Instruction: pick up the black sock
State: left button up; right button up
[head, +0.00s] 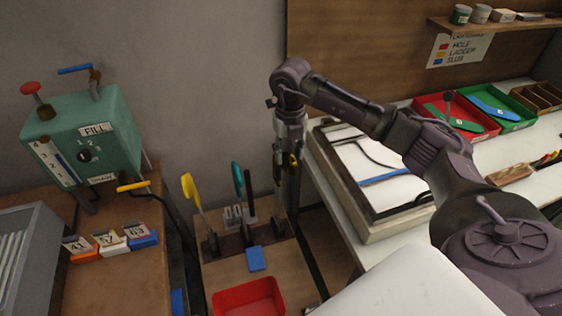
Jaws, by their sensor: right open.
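I cannot make out a black sock for certain. A dark upright piece (249,193) stands on a small wooden stand (222,243), beside a teal upright shape (238,181) and a yellow one (192,192). My left gripper is out of view.
A green machine (91,136) with levers stands at left, behind several numbered blocks (111,243). The framed tray (376,231) and red (459,132) and green trays (494,117) occupy the right table.

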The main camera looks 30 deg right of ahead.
jog(key=shift+f, duration=1.15)
grip_shut()
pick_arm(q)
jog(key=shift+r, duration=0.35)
pick_arm(e)
jog(key=shift+r, duration=0.1)
